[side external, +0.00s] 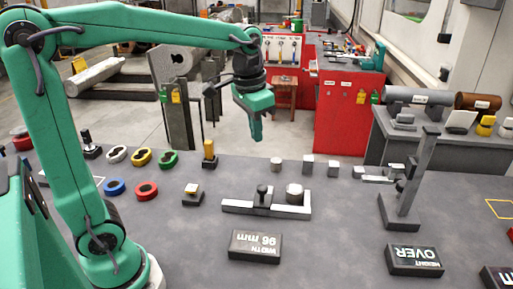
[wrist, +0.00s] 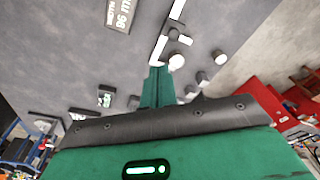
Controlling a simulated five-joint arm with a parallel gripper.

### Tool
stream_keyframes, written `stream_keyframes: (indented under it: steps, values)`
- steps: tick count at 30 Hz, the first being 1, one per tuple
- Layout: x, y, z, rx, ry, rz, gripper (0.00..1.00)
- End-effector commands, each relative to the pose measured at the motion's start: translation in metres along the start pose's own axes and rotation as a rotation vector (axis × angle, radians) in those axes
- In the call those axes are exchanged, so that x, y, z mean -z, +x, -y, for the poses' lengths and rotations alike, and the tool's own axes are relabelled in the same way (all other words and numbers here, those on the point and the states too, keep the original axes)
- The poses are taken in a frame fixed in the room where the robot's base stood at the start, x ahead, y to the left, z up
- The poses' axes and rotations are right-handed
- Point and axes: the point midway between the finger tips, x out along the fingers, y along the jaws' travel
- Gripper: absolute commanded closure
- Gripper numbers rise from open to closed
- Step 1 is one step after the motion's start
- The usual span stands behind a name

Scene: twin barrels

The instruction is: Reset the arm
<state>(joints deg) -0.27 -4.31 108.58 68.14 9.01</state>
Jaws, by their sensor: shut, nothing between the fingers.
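My green arm rises at the left of the side external view and reaches over the grey table (side external: 330,240). My gripper (side external: 257,136) hangs at its end, pointing down, above the far part of the table and apart from everything on it. Its fingers are together with nothing between them. In the wrist view the closed green fingers (wrist: 158,85) point up the picture, with the grey table top beyond them.
A metal gauge fixture (side external: 266,208) holding a cylinder stands mid-table, near a "WIDTH 96 mm" block (side external: 255,246). An upright grey post stand (side external: 410,190) stands to the right. Coloured rings (side external: 141,158) lie at the left. Small metal pieces (side external: 308,163) line the far edge.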

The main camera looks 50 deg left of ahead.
Motion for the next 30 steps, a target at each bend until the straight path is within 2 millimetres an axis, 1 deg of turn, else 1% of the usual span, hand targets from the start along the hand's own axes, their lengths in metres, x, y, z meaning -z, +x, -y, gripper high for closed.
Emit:
stream_keyframes:
  steps: [1,9,14,21,27,30]
  values:
    - [-0.01,-0.004,-0.002,0.003,-0.008,-0.022,1.0]
    - [-0.054,-0.013,-0.009,0.016,-0.053,-0.129,1.0]
    - [-0.08,-0.012,-0.013,0.022,-0.08,-0.192,1.0]
    - [-0.116,-0.004,-0.019,0.026,-0.118,-0.285,1.0]
    - [-0.136,0.004,-0.023,0.027,-0.142,-0.34,1.0]
    - [-0.141,0.006,-0.024,0.027,-0.148,-0.354,1.0]
